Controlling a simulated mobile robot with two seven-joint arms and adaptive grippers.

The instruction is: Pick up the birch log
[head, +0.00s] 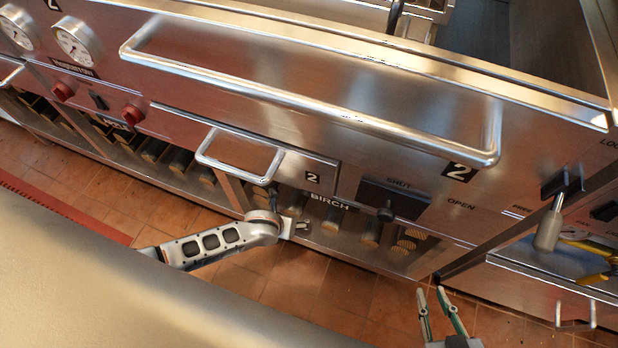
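Birch logs lie with their ends outward in the low open compartment under the "BIRCH" label, below the grill's steel front. My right gripper (431,292) is low in the view, right of the logs, fingers apart and empty.
A long handle bar (310,105) and a smaller drawer handle (240,165) stick out above the compartment. Yellow-handled tools (590,260) are at right. Tiled floor (320,290) is clear in front.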

